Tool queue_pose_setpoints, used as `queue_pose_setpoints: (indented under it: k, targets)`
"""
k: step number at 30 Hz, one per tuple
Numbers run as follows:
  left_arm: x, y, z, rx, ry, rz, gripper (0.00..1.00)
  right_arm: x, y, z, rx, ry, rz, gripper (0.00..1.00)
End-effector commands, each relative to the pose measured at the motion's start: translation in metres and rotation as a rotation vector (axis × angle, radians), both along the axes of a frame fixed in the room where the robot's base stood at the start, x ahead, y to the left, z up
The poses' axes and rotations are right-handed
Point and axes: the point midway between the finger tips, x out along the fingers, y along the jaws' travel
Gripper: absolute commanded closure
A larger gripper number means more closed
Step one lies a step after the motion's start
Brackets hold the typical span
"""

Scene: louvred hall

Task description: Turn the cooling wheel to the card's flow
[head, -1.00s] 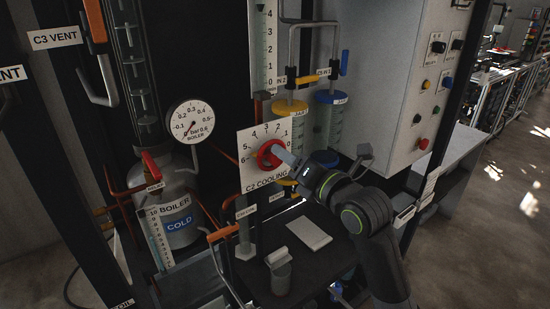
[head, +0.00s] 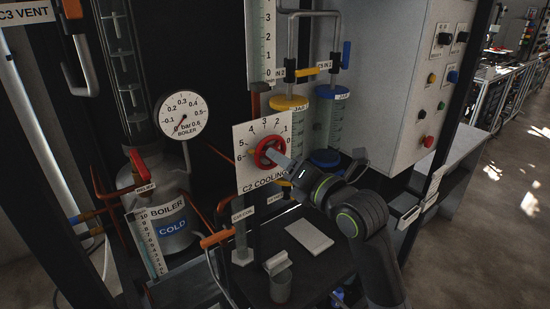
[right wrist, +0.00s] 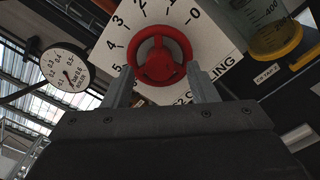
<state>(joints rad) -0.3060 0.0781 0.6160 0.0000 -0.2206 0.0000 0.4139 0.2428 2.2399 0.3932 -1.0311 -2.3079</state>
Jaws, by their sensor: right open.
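The red cooling wheel (head: 259,157) sits on the white C2 COOLING dial plate (head: 246,174), which is numbered 0 to 6. My right gripper (head: 281,160) reaches it from the right in the head view. In the right wrist view, my right gripper (right wrist: 161,83) is open, with one finger on each side of the red wheel (right wrist: 160,68). I cannot tell whether the fingers touch the rim. A pale flat card (head: 309,237) lies on the dark shelf below; no writing on it is legible. My left gripper is out of view.
The boiler (head: 172,228), marked COLD, and its round gauge (head: 183,116) stand to the left. Yellow-topped (head: 289,103) and blue-topped jars stand behind the wheel. A grey control box (head: 385,80) is at the right.

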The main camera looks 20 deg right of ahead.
Motion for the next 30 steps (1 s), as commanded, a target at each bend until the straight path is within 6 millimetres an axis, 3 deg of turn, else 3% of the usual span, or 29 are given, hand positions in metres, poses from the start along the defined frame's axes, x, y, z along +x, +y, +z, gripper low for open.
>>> queue_pose_setpoints:
  k: [4, 25, 30]
  targets:
    - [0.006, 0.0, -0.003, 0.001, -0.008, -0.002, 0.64, 0.018, 0.007, 0.0, 0.0, 0.0, 0.0, 0.47]
    - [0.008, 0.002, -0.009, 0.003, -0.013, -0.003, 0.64, 0.035, 0.012, 0.003, 0.001, -0.009, -0.003, 0.47]
    - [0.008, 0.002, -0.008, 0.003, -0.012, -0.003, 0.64, 0.035, 0.012, 0.003, 0.001, -0.008, -0.004, 0.68]
